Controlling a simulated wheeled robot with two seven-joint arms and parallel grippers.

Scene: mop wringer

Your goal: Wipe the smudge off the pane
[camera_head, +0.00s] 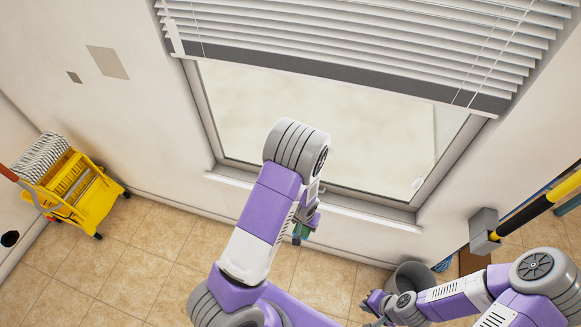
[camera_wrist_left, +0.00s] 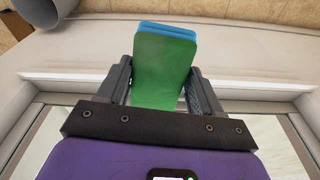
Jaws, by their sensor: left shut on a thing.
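The window pane (camera_head: 375,130) is in the wall ahead, below a raised blind. A small pale spot (camera_head: 417,184), which looks like the smudge, shows at the pane's lower right corner. My left gripper (camera_head: 304,226) is below the sill, in front of the wall, partly hidden by my arm. It is shut on a green and blue sponge (camera_wrist_left: 165,70); in the left wrist view the sponge sits between both fingers. The sponge is apart from the pane. My right gripper (camera_head: 376,304) is low at the right near a grey bin; its finger opening is unclear.
The white blind (camera_head: 350,45) covers the window's top. The sill (camera_head: 330,205) juts out below it. The grey bin (camera_head: 412,275) stands on the floor by the wall. A yellow mop cart (camera_head: 85,195) is at the left. A yellow and black pole (camera_head: 540,205) is at the right.

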